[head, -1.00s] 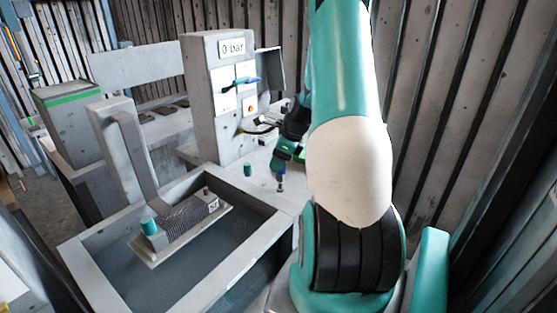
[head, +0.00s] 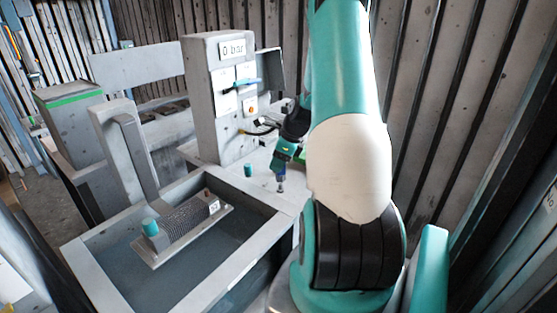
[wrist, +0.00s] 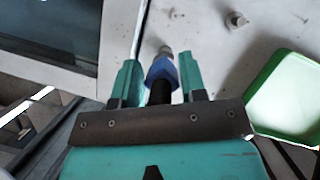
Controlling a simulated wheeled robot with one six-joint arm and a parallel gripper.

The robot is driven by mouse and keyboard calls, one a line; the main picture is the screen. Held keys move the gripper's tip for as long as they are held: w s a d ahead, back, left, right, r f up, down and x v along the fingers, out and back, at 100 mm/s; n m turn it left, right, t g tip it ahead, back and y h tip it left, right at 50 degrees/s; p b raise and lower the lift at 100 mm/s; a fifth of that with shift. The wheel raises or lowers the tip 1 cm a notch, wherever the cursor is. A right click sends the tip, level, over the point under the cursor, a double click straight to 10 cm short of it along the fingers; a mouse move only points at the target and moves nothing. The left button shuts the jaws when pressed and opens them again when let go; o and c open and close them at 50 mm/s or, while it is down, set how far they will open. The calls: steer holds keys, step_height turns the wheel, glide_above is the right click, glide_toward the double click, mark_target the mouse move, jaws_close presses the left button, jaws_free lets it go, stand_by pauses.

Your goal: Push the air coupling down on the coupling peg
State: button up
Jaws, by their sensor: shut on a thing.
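My gripper (head: 281,170) is low over the bench top beside the basin, pointing down. In the wrist view its two teal fingers (wrist: 160,82) are closed around the air coupling (wrist: 161,72), a blue collar with a metal tip and a black hose end behind it. The coupling also shows in the head view (head: 281,178), with its tip close to the bench top; I cannot tell if it touches anything. A short round metal stub (wrist: 236,20), possibly the coupling peg, stands on the bench ahead and right of the coupling in the wrist view, apart from it.
A basin (head: 95,275) holds a ribbed part (head: 185,220) with a teal cap on a plate. A teal cylinder (head: 248,170) stands on the bench. A grey column (head: 205,100) carries a "0 bar" display (head: 233,48). A green tray (wrist: 290,95) is right of my gripper.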

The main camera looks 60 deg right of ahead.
steer(key=shift+f, duration=0.2)
stand_by(0.5)
steer(key=shift+f, duration=0.5)
steer(key=shift+f, duration=0.2)
steer(key=shift+f, duration=0.3)
steer(key=shift+f, duration=0.4)
stand_by(1.1)
steer(key=o, duration=1.1)
steer(key=shift+r, duration=0.1)
steer(key=b+v, duration=0.1)
steer(key=v, duration=1.6)
